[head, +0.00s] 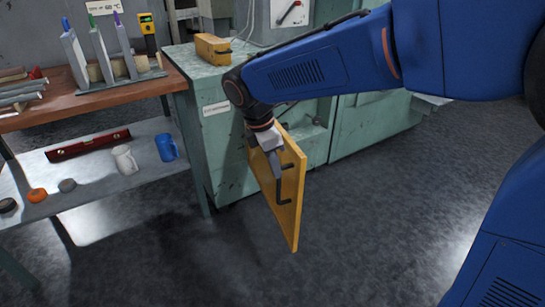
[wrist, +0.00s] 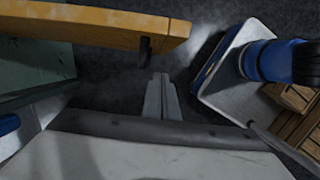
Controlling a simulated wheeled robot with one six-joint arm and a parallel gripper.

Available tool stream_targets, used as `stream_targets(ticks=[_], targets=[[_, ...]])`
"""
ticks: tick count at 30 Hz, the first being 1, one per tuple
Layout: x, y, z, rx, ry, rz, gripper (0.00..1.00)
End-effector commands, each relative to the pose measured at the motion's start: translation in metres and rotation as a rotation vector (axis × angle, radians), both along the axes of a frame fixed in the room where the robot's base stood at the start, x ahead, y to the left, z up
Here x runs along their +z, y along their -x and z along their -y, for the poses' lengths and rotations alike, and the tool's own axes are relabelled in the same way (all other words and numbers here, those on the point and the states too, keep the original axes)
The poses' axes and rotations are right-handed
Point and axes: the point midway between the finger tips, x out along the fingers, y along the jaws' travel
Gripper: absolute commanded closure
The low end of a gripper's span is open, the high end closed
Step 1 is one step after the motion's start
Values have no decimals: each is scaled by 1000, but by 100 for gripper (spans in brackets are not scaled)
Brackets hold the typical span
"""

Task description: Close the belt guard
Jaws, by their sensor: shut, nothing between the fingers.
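The belt guard (head: 292,212) is a yellow panel that stands swung out from the front of the green machine cabinet (head: 232,150), so it is open. A dark bar handle (head: 284,186) is on its face. My gripper (head: 276,172) is shut and empty, pointing down in front of the guard's face near the handle. In the wrist view, the guard (wrist: 95,27) crosses the top left with a dark handle part (wrist: 145,50) below its edge. My closed fingers (wrist: 160,82) are just below that part, seemingly apart from it. Contact is unclear.
A workbench (head: 110,103) with a lower shelf holding mugs (head: 166,147) and a red level (head: 88,145) stands left. A yellow block (head: 213,48) lies on the cabinet. The dark floor (head: 370,220) right of the guard is clear. Wooden crates (wrist: 298,125) show in the wrist view.

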Motion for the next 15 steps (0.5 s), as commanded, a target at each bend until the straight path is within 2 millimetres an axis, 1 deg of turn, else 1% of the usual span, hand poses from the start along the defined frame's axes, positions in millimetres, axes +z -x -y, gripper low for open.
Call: stream_targets(ticks=[1,5,9,15], targets=[[-9,0,3,-1,2,-2,100],[-31,-3,7,-1,2,-2,100],[-30,-11,25,-3,0,1,100],[-30,-17,40,-2,-2,1,100]])
